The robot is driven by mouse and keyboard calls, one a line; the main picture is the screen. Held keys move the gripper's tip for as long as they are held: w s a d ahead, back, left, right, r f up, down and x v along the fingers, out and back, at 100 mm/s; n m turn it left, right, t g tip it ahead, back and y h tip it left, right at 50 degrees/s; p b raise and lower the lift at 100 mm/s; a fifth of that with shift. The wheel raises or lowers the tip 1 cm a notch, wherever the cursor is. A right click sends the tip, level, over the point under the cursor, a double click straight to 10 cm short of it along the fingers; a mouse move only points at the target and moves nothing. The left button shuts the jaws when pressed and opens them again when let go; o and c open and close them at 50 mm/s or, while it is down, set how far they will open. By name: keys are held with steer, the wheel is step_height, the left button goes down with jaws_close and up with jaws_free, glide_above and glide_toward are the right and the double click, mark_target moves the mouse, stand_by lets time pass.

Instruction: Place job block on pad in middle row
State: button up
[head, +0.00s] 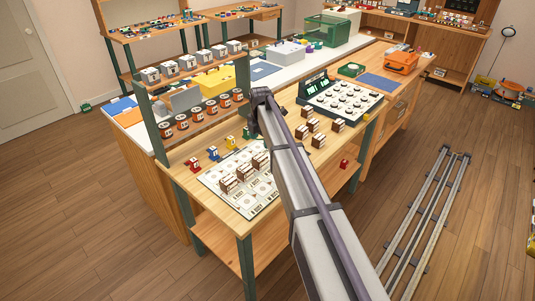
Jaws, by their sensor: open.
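A pale board (258,203) with a grid of printed pads lies on the wooden workbench. Three brown-and-white blocks (228,184) stand in a slanting line across it; I cannot tell exactly which pads they cover. Several similar blocks (318,141) stand loose on the bench to the right of my arm, in front of a dark green dial panel. I cannot tell which one is the job block. My arm crosses the picture from the lower right and bends down above the bench. My gripper is hidden behind the arm, so I see neither its fingers nor what lies under it.
The dial panel (340,100) stands at the bench's back right. Orange-brown jars (183,122) stand on a shelf at the back left. A small red piece (344,164) sits near the right edge.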

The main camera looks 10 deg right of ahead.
steer(key=s+m, duration=2.4)
steer(key=s, duration=1.2)
steer(key=shift+a, duration=0.25)
